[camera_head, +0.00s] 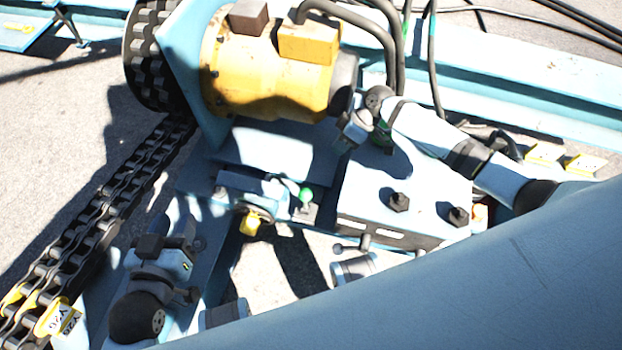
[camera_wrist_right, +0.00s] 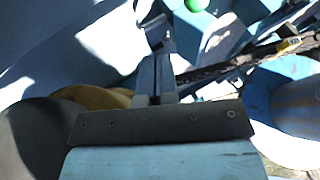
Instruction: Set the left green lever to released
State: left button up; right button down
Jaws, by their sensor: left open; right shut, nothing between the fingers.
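The left green lever has a round green knob (camera_head: 306,194) on a pale stem, standing on the blue frame below the yellow motor. A second green part (camera_head: 382,138) shows further right, partly hidden by my right arm. My right gripper (camera_head: 350,130) is shut and empty beside that second green part, above and right of the left knob and apart from it. In the right wrist view its closed fingers (camera_wrist_right: 155,78) point up the picture, and a green knob (camera_wrist_right: 196,5) is cut by the top edge; I cannot tell which lever it is. My left gripper (camera_head: 168,240) is open at lower left.
A yellow motor (camera_head: 265,75) with thick hoses fills the top middle. A heavy chain (camera_head: 100,215) runs down the left. A blue block with dark bolts (camera_head: 398,201) stands right of the left lever.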

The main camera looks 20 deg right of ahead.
pick_arm(q)
notch_tip(320, 180, up, 7)
jog(key=d+t+h+b, duration=0.2)
jog(key=t+b, duration=0.1)
jog(key=shift+w+d+h+b, duration=0.4)
jog(key=shift+w, duration=0.05)
pick_arm(e)
jog(key=s+a+f, duration=0.3)
jog(key=a+f, duration=0.5)
jog(key=f, duration=0.1)
jog(key=shift+s+a, duration=0.2)
jog(key=shift+r, duration=0.1)
